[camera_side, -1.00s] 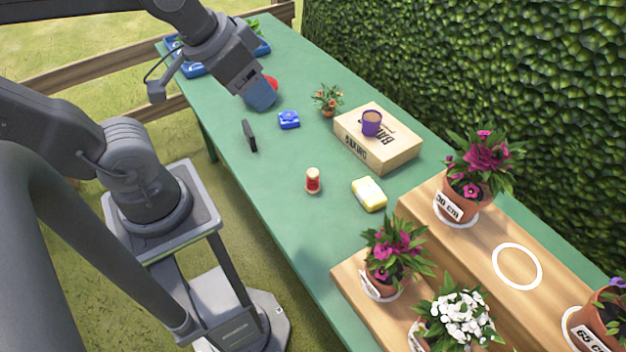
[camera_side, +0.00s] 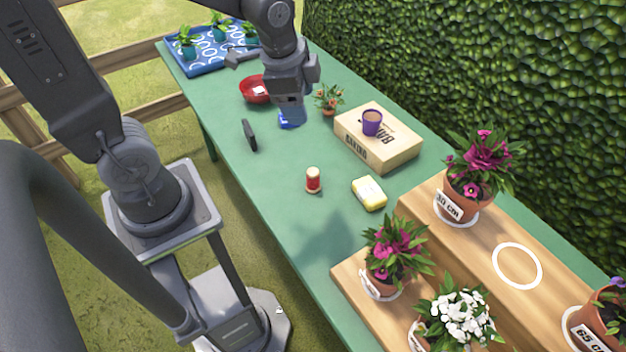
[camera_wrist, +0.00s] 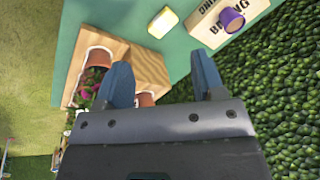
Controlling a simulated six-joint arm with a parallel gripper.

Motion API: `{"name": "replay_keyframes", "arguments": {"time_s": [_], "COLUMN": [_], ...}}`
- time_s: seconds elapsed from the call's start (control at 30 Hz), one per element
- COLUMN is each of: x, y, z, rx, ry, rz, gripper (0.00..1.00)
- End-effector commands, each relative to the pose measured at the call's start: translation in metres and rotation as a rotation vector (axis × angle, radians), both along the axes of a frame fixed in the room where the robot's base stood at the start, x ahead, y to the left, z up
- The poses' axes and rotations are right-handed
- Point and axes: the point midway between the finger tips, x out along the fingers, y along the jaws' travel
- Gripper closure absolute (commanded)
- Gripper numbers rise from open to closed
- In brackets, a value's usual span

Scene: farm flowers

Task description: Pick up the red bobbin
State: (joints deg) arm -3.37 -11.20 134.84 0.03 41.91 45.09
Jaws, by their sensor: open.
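The red bobbin (camera_side: 313,180) stands upright on the green table (camera_side: 262,185) in the side view, left of the yellow sponge. It cannot be made out in the wrist view.
A red bowl (camera_side: 255,89) and blue tray (camera_side: 205,66) are behind.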

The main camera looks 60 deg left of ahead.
Motion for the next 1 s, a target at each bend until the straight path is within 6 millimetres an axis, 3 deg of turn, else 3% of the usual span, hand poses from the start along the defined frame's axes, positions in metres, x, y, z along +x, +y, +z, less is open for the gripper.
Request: {"name": "replay_keyframes", "arguments": {"time_s": [0.03,0.2,0.4,0.63,1.0], "x": [0.01,0.035,0.046,0.048,0.049], "y": [0.004,0.013,0.021,0.022,0.022], "z": [-0.019,-0.073,-0.117,-0.142,-0.205], "rx": [0.021,0.068,0.083,0.083,0.083], "ry": [0.047,0.149,0.214,0.231,0.228], "rz": [-0.09,-0.401,-0.636,-0.701,-0.699], "gripper": [0.38,0.38,0.38,0.38,0.38]}}
